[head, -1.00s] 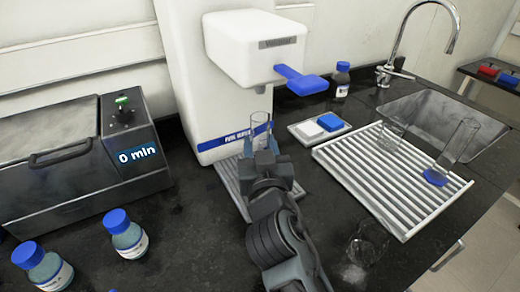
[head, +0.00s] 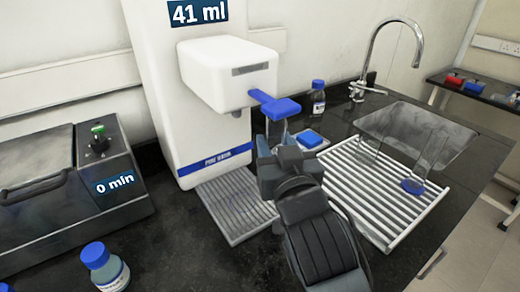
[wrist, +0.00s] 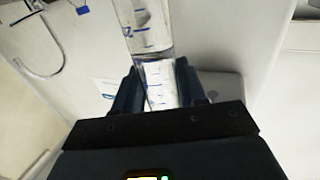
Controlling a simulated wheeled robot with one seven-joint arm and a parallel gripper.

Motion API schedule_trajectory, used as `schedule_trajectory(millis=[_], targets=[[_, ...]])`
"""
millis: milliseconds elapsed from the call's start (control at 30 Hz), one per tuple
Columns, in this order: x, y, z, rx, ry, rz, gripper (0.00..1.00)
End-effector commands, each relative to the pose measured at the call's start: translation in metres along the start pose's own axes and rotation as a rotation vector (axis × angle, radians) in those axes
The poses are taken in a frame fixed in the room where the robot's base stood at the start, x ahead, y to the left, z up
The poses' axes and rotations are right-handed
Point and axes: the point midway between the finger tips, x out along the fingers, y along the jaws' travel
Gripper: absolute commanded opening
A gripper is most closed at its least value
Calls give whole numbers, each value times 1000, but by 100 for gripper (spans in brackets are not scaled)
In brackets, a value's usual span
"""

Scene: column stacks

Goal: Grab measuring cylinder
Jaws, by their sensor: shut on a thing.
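My gripper (head: 277,146) is shut on a clear measuring cylinder (wrist: 146,28) with blue graduation marks. In the wrist view the cylinder passes between the two fingers (wrist: 157,88). In the head view only its upper part (head: 277,129) shows, just below the blue lever of the water dispenser; my gripper hides the rest. I cannot tell how much water is in it. Another tall clear cylinder with a blue base (head: 412,186) stands tilted in view on the white drying rack (head: 372,207) at the right.
The white dispenser (head: 222,78) shows 41 ml, with an empty grate (head: 238,203) below. A grey bath (head: 45,185) reads 0 min at the left. Blue-capped bottles stand front left (head: 104,268) and behind (head: 318,98). The sink (head: 445,135) is at the right.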

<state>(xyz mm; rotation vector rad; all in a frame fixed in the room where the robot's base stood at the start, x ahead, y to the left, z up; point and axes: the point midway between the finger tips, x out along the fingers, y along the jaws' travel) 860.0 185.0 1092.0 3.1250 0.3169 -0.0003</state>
Motion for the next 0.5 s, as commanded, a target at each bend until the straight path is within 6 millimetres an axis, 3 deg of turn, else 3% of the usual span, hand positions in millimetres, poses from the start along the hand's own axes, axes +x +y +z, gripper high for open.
schedule_trajectory(millis=[500], targets=[[-16, 33, -22, 1, 2, 2, 1]])
